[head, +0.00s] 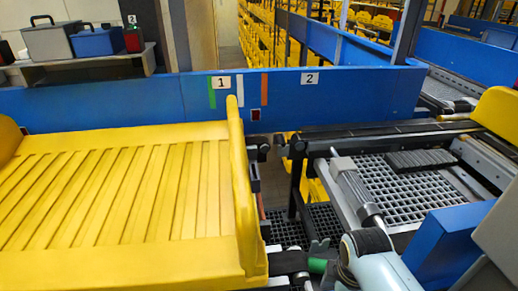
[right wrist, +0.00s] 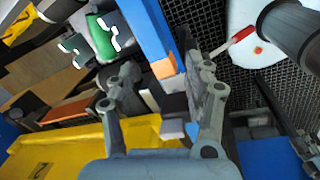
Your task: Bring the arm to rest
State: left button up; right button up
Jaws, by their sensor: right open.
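My right gripper (right wrist: 158,85) shows in the right wrist view with its two grey fingers spread apart and nothing between them. Part of my right arm shows at the bottom right of the head view, to the right of the large ribbed yellow tray (head: 120,190). The tray lies on the left side, with a raised wall at its right end. Yellow surface also shows at the lower left of the right wrist view (right wrist: 60,150), beside the gripper. My left gripper is in neither view.
A blue rail (head: 350,95) with labels 1 and 2 runs behind the tray. A conveyor section with a grating (head: 400,195) stands at right, beyond a gap. Another yellow tray (head: 497,115) is at the right edge. Cases (head: 50,42) sit on a shelf at back left.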

jog(key=s+d+f+m, duration=0.3)
jog(key=s+f+m, duration=0.1)
jog(key=s+f, duration=0.4)
jog(key=s+d+f+m, duration=0.35)
jog(key=s+f, duration=0.35)
jog(key=s, duration=0.4)
jog(key=s+d+f+m, duration=0.3)
jog(key=s+m, duration=0.1)
jog(key=s, duration=0.6)
jog(key=s+d+f+m, duration=0.2)
jog(key=s+d+m, duration=0.15)
jog(key=s, duration=0.55)
notch_tip(320, 180, down, 20)
jog(key=g+b, duration=0.1)
jog(key=b, duration=1.9)
jog(key=shift+s+a+r, duration=0.15)
jog(key=shift+s+r, duration=0.05)
jog(key=shift+s, duration=0.15)
jog(key=shift+o, duration=0.3)
jog(key=shift+f+b, duration=0.35)
jog(key=shift+b, duration=0.05)
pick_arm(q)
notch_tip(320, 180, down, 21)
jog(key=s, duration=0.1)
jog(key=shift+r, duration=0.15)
pick_arm(e)
jog(key=shift+r, duration=0.1)
